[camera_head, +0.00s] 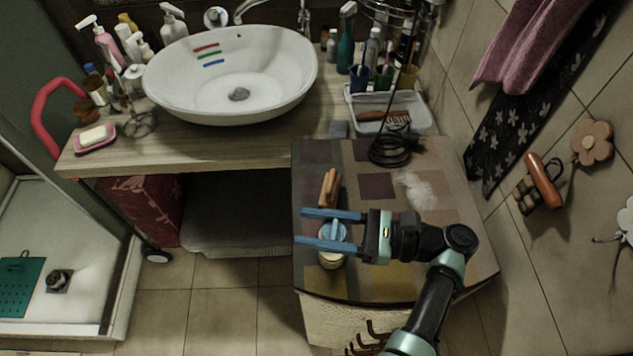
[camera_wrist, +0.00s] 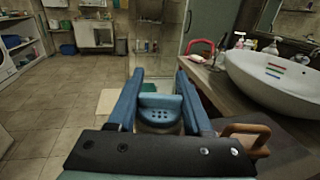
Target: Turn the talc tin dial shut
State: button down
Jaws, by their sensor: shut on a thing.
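The talc tin (camera_head: 331,261) stands upright on the patchwork-topped cabinet (camera_head: 425,240), near its left front side. Its blue dial (camera_head: 333,231) with a raised fin is on top; in the wrist view the dial (camera_wrist: 160,106) shows several small holes. My gripper (camera_head: 300,226) reaches in from the right, level with the dial. Its two blue fingers lie on either side of the dial and are shut on it; the fingertips extend past it. In the wrist view the gripper (camera_wrist: 160,76) frames the dial. The tin's body is mostly hidden under the fingers.
A wooden-handled item (camera_head: 329,187) lies just behind the fingers, close to them. A black wire stand (camera_head: 390,150) and a white powder spill (camera_head: 416,190) are farther back on the cabinet. The white basin (camera_head: 235,75) sits on the counter at the back left.

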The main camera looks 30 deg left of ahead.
jog(key=shift+s+d+f+n+g+h+b, duration=0.1)
jog(key=shift+s+n+g+h+b, duration=0.05)
jog(key=shift+n+g+h+b, duration=0.55)
jog(key=shift+s+d+f+n+g+h+b, duration=0.15)
jog(key=shift+n+g, duration=0.35)
jog(key=shift+g, duration=0.4)
jog(key=shift+s+r+n+g+h+b, duration=0.1)
jog(key=shift+r+n+g+h+b, duration=0.15)
jog(key=shift+n+g+h, duration=0.2)
jog(key=shift+c, duration=1.5)
grip_release()
